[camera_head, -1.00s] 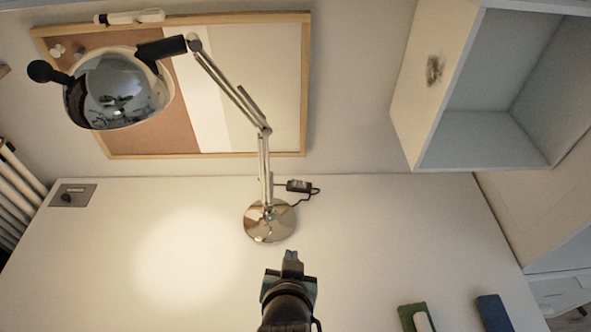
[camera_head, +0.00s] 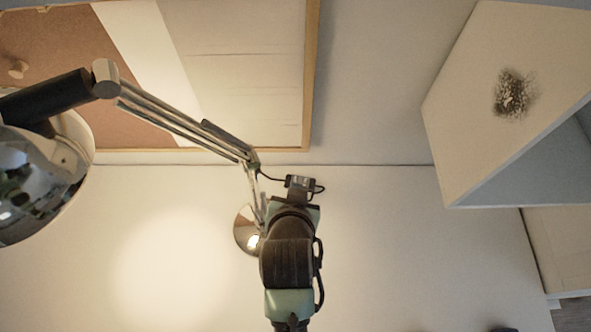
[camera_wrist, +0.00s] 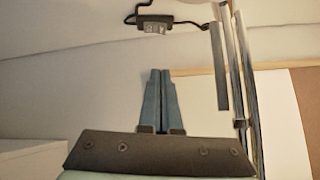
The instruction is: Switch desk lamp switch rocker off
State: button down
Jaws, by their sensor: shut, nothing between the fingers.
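The desk lamp (camera_head: 35,185) has a chrome shade at the left of the head view, and a bright pool of light lies on the desk below it. Its round chrome base (camera_head: 245,230) is partly hidden by my arm. The small dark switch (camera_head: 300,182) sits on the lamp's cord near the back of the desk. In the wrist view the switch (camera_wrist: 153,25) shows near the top, with pale markings on its face. My gripper (camera_wrist: 161,72) is shut and empty, its fingertips apart from the switch in that view. In the head view the gripper (camera_head: 298,198) overlaps the switch's lower edge.
The lamp's jointed arm (camera_head: 185,125) rises just left of my gripper. A framed board (camera_head: 312,80) hangs on the back wall. A white shelf box (camera_head: 490,150) juts out at the right. The desk right of my arm is largely clear.

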jog(key=shift+s, duration=0.1)
send_over(295, 179)
jog(key=s, duration=0.3)
jog(key=f, duration=0.4)
jog(key=f+b, duration=0.1)
jog(key=f, duration=0.1)
jog(key=shift+w+d+f, duration=0.2)
jog(key=shift+d+f, duration=0.05)
jog(key=shift+f, duration=0.1)
jog(key=f, duration=0.3)
jog(key=shift+w+a+f, duration=0.2)
jog(key=shift+f, duration=0.45)
jog(key=shift+a+f, duration=0.2)
jog(key=shift+f, duration=0.15)
jog(key=shift+d, duration=0.1)
